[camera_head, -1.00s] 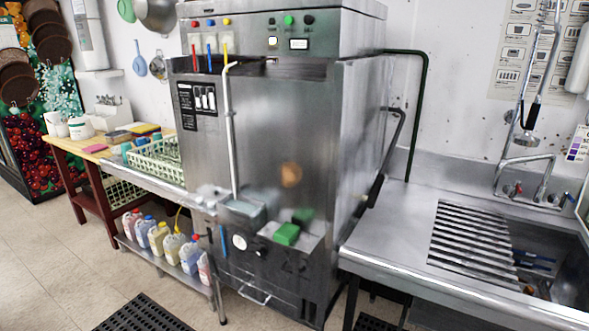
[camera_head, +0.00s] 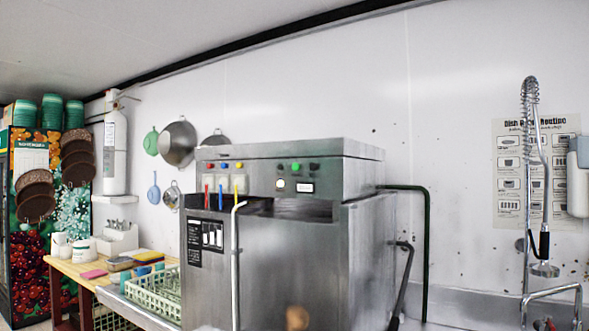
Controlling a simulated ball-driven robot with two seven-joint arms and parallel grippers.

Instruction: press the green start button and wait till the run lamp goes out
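Whether this lamp is the run lamp, I cannot tell for certain. Neither of my grippers is in view, and nothing touches the button.
A white pipe (camera_head: 235,260) rises along the machine's front. A dark green pipe (camera_head: 427,250) and a dark lever (camera_head: 402,280) are on its right side. A green dish rack (camera_head: 155,296) stands left. A spray hose (camera_head: 543,240) hangs at the right.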

